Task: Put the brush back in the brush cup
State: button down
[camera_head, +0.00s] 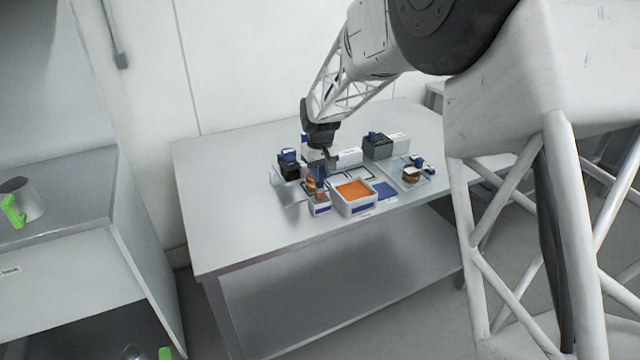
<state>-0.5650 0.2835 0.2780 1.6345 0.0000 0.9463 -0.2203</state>
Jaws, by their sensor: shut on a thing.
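My gripper (321,160) points down over the middle of the worktable and is shut on a thin thing that I take to be the brush (321,174). The brush is small and partly hidden by the fingers, and its lower end is hard to make out. A small white and blue square container (319,209), which looks like the brush cup, stands at the table's front, just below my gripper in the picture. An orange and yellow thing (311,185) shows right behind or above it. I cannot tell whether the brush touches the cup.
A white tub with orange filling (354,205) stands close right of the cup. A clear tray (411,183) with a round thing is further right. Dark blue-topped blocks stand left (289,164) and at the back (378,146). The table's left side (225,190) is clear.

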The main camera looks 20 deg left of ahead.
aim_at(320, 187)
jog(key=shift+f, duration=1.85)
jog(key=shift+f, duration=0.1)
jog(key=c, duration=1)
grip_release()
jog(key=shift+o, duration=0.2)
notch_tip(320, 187, up, 12)
jog(key=shift+r, duration=0.15)
